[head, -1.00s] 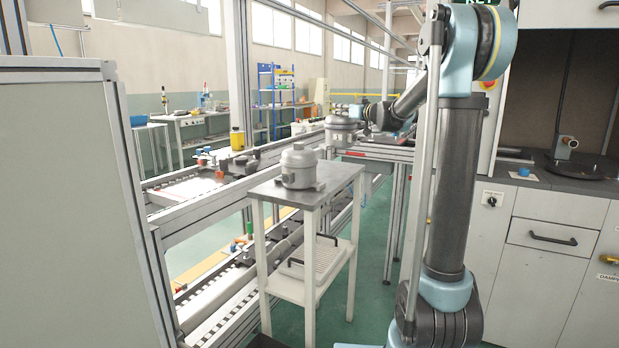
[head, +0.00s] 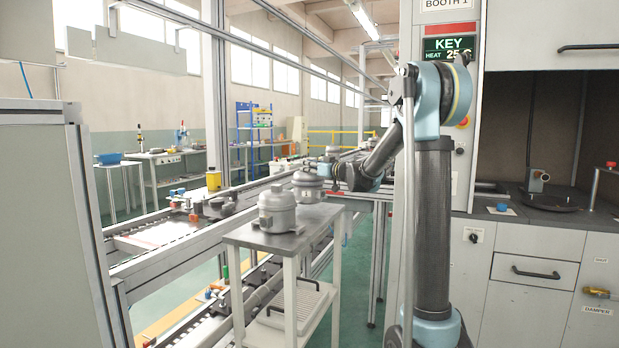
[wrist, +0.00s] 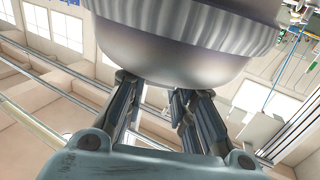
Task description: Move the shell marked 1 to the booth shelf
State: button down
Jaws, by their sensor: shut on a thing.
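My gripper (head: 328,182) is shut on a grey domed compressor shell (head: 307,183), held in the air behind the small table. The held shell has a small reddish mark low on its side, too small to read. In the wrist view this shell (wrist: 185,50) fills the top, with its ribbed rim and rounded body against the fingers (wrist: 165,105). A second grey shell (head: 277,212) stands upright on the small table; I see no readable number on it. The booth (head: 545,110) is at the right, with a dark open interior above a dark worktop.
The small table (head: 245,238) has a lower shelf with a white tray (head: 296,300). A conveyor line (head: 160,245) runs along the left. A dark round plate (head: 555,200) and a blue knob (head: 502,207) are on the booth worktop. Green floor shows between table and cabinets.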

aim_at(308, 188)
jog(key=shift+f, duration=1.45)
jog(key=c, duration=1.3)
grip_release()
jog(key=shift+c, duration=0.2)
